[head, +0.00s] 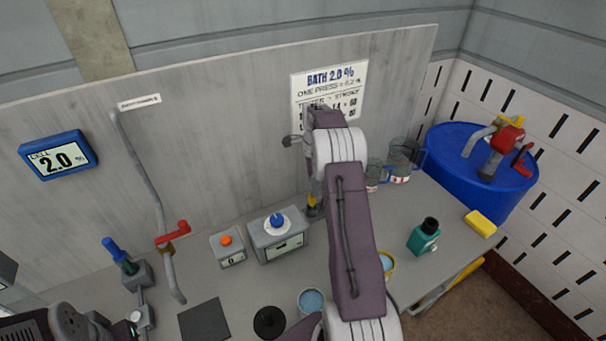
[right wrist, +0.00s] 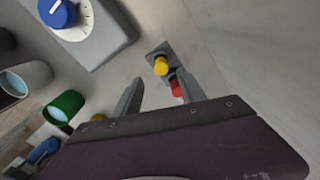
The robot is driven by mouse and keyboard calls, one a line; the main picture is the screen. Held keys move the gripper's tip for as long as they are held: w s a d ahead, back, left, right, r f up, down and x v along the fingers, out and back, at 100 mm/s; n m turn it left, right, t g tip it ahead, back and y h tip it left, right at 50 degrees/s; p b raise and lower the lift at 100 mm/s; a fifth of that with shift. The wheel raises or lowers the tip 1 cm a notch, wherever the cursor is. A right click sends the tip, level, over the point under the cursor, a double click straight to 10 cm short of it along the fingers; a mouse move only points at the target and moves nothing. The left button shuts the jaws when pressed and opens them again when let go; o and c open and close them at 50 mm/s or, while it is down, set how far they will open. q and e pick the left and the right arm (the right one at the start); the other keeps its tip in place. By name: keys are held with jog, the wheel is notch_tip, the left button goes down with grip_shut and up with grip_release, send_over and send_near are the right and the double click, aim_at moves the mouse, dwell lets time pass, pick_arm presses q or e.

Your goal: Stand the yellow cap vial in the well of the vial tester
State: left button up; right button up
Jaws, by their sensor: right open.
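In the head view a bit of yellow (head: 312,201) shows below my right gripper (head: 312,190), which is mostly hidden by my arm. In the right wrist view my right gripper (right wrist: 160,92) is open, its two fingers apart, with the yellow cap just beyond the tips. I cannot tell whether they touch. The grey box with a blue dial (head: 290,243) may be the vial tester; no well shows clearly.
A small box with an orange button (head: 228,249) stands left of the dial box. Cups of blue liquid (head: 311,301), a teal bottle (head: 423,238) and a yellow block (head: 480,223) share the table. A blue drum (head: 465,160) stands at right. The back panel (head: 210,130) is close behind my right gripper.

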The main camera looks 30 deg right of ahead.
aim_at(313, 199)
jog(key=f, duration=0.5)
jog(key=f+p, duration=0.1)
jog(key=f, duration=0.2)
jog(key=shift+w+d, duration=0.2)
jog(key=shift+w, duration=0.05)
jog(key=shift+s+a+f, duration=0.1)
jog(key=shift+s+f, duration=0.1)
jog(key=shift+f, duration=0.1)
jog(key=shift+w+f, duration=0.1)
jog(key=c, duration=0.8)
grip_shut()
jog(key=shift+c, duration=0.4)
grip_release()
grip_shut()
